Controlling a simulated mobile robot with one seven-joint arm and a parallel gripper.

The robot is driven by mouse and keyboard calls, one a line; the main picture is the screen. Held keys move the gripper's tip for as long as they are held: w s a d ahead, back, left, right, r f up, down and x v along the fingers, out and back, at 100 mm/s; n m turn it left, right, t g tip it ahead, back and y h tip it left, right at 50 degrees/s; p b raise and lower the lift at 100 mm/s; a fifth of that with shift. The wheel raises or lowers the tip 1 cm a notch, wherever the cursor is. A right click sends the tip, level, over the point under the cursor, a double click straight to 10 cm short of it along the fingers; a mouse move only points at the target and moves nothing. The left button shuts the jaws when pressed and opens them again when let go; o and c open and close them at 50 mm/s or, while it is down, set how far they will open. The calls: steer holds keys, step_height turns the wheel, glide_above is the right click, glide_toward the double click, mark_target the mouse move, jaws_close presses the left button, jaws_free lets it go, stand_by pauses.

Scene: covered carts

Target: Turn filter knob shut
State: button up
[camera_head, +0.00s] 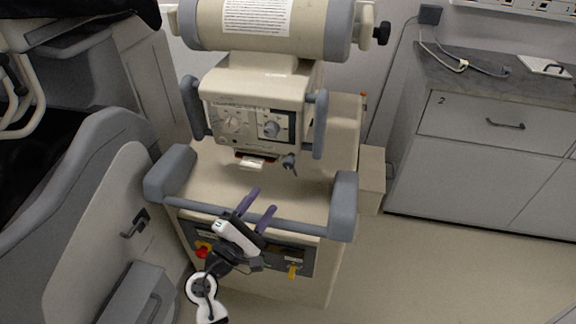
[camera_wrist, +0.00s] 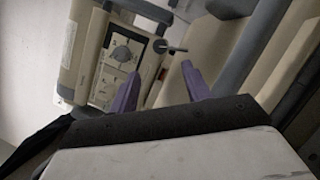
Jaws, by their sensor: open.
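The beige cart carries a control panel with a grey knob (camera_head: 271,128) on a dark-framed plate, a pale round dial (camera_head: 232,122) to its left, and a small grey lever-like knob (camera_head: 289,161) below its right edge. I cannot read which one is the filter knob. The wrist view shows the grey knob (camera_wrist: 122,54) and the lever-like knob (camera_wrist: 160,46) beyond the fingers. My gripper (camera_head: 263,199) is open and empty, its purple fingers apart over the cart's front bar, below and in front of the panel. It also shows in the wrist view (camera_wrist: 160,70), touching no knob.
A grey front bar (camera_head: 250,217) runs between two padded corners. Below it are a red button (camera_head: 202,252) and a yellow knob (camera_head: 292,270). A large cylinder (camera_head: 300,28) tops the cart. A grey cabinet (camera_head: 480,160) stands right; floor between is clear.

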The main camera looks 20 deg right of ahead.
mark_target(288, 166)
steer(key=p+x, duration=0.3)
steer(key=x, duration=0.8)
steer(key=shift+w+d+r, duration=0.1)
steer(key=shift+r, duration=0.05)
steer(key=shift+x, duration=0.8)
steer(key=c, duration=1)
